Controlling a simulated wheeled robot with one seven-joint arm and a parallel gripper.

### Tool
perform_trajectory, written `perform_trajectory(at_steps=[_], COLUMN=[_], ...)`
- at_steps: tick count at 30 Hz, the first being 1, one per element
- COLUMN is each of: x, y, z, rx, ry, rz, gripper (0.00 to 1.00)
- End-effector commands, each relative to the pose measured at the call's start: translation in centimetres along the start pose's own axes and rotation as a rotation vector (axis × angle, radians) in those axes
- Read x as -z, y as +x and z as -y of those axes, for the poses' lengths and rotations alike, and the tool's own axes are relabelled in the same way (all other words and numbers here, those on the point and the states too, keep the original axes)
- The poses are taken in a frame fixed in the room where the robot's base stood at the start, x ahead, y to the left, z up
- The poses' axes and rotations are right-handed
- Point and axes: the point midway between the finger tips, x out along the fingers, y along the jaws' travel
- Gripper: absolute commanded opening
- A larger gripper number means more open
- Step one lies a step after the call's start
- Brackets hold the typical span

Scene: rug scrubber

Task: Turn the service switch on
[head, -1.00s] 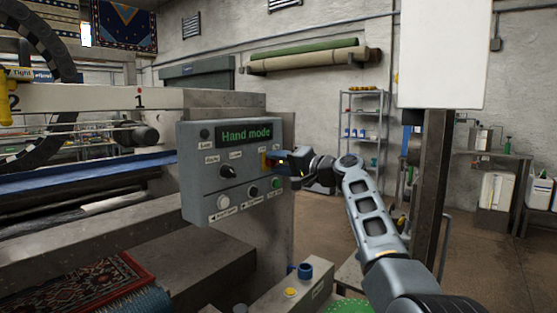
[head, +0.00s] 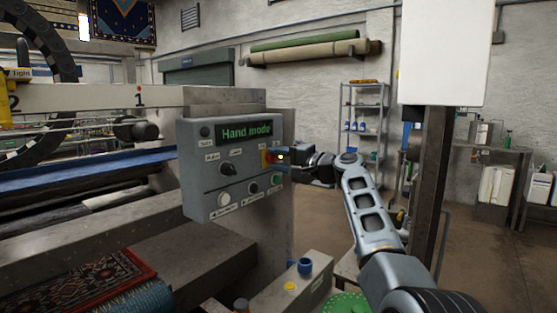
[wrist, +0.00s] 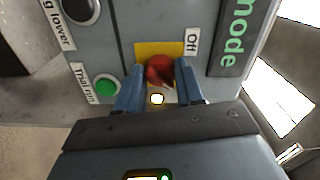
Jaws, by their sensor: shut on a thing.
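The grey control panel (head: 226,185) carries a display reading "Hand mode". I cannot read a "service" label. My gripper (head: 279,157) is at the panel's right edge. In the wrist view my gripper (wrist: 158,83) has its two blue fingers on either side of the red knob, shut on it. The fingers hide part of the plate.
A pedestal with a yellow button (head: 289,286) stands below. The floor (head: 390,220) to the right is partly open.

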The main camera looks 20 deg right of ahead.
Motion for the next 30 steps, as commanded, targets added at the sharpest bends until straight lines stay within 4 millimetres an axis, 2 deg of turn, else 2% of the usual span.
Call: perform_trajectory(at_steps=[1, 8, 19, 30], x=[0.2, 0.1, 0.1, 0.1], y=[-0.1, -0.1, -0.7, -5.7], z=[0.0, 0.0, -0.1, -0.2], rx=[0.0, 0.0, 0.001, -0.001], ry=[0.001, 0.0, -0.001, -0.002], rz=[-0.005, -0.002, -0.001, -0.003], gripper=[0.4, 0.61, 0.62, 0.62])
